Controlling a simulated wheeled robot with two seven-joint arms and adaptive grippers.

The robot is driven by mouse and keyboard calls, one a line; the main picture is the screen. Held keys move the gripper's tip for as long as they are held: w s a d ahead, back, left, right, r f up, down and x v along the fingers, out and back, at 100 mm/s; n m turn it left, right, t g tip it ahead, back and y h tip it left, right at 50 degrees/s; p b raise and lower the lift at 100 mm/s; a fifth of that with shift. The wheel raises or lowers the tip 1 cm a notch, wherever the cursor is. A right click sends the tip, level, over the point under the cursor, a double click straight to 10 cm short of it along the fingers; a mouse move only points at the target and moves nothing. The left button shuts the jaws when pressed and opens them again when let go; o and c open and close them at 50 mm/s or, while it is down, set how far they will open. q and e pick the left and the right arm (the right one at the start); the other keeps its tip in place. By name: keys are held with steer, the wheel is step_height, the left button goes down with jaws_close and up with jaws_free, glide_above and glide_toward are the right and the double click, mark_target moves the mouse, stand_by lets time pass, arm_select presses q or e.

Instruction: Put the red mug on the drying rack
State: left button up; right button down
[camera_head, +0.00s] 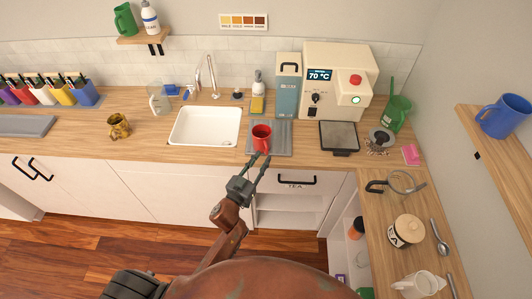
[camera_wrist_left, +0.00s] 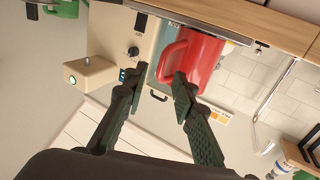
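The red mug (camera_head: 261,137) stands upright on a grey ribbed mat or rack (camera_head: 281,142) right of the sink. I take this to be the drying rack. My left gripper (camera_head: 257,161) is at the counter's front edge, its fingers pointing at the mug. In the left wrist view the gripper (camera_wrist_left: 156,88) is open. The mug (camera_wrist_left: 205,58) shows just beyond its fingertips, with its handle toward the gap between them. One fingertip overlaps the handle's edge; I cannot tell whether they touch. My right gripper is not in view.
The sink (camera_head: 205,126) is left of the mug. A black-framed tray (camera_head: 339,136) is to the right.

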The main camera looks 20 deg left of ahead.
arm_select(q)
steer(key=s+a, duration=0.1)
steer(key=s, duration=0.6)
steer(key=shift+f, duration=0.15)
steer(key=shift+a+f, duration=0.1)
steer(key=shift+a, duration=0.05)
steer(key=s+a+f+g+y, duration=0.1)
steer(key=s+a+f+g, duration=0.15)
steer(key=f, duration=1.15)
steer(key=s+a+f+g+y, duration=0.1)
steer(key=s+f+g, duration=0.15)
steer(key=f, duration=1.15)
steer(key=s+a+f+g, duration=0.25)
steer(key=s+f, duration=0.35)
steer(key=f, duration=0.4)
steer(key=s+a+f+g, duration=0.1)
steer(key=s+f+g, duration=0.2)
steer(key=s+f, duration=0.55)
steer(key=s+a+f+g, duration=0.1)
steer(key=s+f, duration=0.4)
steer(key=s, duration=0.5)
steer(key=s+f+g, duration=0.3)
steer(key=s+f, duration=0.3)
steer(key=s, duration=0.4)
steer(key=s+a+f+g+y, duration=0.1)
steer(key=s+f+g, duration=0.2)
steer(key=s+f, duration=0.3)
steer(key=s, duration=0.4)
steer(key=shift+s+a, duration=0.25)
steer(key=shift+a, duration=0.1)
